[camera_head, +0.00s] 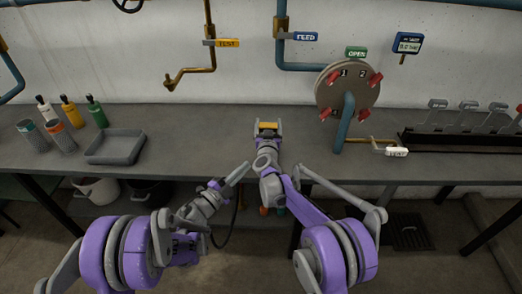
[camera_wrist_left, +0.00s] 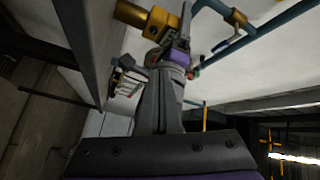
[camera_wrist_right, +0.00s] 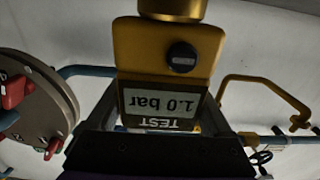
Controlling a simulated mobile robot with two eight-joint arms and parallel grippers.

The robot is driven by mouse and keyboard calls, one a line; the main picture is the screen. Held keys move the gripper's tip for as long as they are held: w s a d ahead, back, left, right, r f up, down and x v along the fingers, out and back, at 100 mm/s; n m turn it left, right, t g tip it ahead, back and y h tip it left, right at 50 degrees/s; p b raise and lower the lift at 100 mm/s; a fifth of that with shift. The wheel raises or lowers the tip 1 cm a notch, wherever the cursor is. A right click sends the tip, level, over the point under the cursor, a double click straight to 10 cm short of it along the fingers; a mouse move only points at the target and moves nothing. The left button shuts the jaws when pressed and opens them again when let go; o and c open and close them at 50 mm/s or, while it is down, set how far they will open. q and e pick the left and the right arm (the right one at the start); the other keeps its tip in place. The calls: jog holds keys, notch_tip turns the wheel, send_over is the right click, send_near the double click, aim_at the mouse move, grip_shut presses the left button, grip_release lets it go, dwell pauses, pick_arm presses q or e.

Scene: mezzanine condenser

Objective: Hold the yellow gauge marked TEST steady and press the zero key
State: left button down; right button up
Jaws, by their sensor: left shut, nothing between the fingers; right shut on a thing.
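The yellow gauge (camera_head: 268,125) is held at the front of my right gripper (camera_head: 267,133), above the grey bench. The right wrist view shows it close up (camera_wrist_right: 150,45), upside down in that picture, with a TEST label (camera_wrist_right: 165,124), a display (camera_wrist_right: 162,104) reading 1.0 bar and a round dark key (camera_wrist_right: 182,56). My right gripper is shut on its body. My left gripper (camera_head: 239,173) is shut and empty, lower and to the left, apart from the gauge. In the left wrist view the gauge (camera_wrist_left: 150,21) lies beyond the left fingers (camera_wrist_left: 160,88).
A brass pipe with a TEST tag (camera_head: 228,43) hangs on the wall. A round flange (camera_head: 347,85) with red knobs stands at the back right. A grey tray (camera_head: 116,147) and several bottles are at the left. The bench between tray and gauge is clear.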

pick_arm(q)
jog(key=m, duration=0.2)
jog(key=m+g, duration=0.1)
jog(key=m, duration=0.1)
jog(key=s+a+f+m, duration=0.1)
jog(key=m, duration=0.2)
jog(key=shift+f+g, duration=0.1)
jog(key=shift+g, duration=0.3)
jog(key=x, duration=1)
jog(key=shift+d, duration=0.2)
jog(key=w, duration=0.2)
jog(key=shift+w+a, duration=0.15)
jog(key=shift+w, duration=0.15)
jog(key=shift+w+a, duration=0.1)
jog(key=shift+w, duration=0.55)
jog(key=shift+w, duration=0.1)
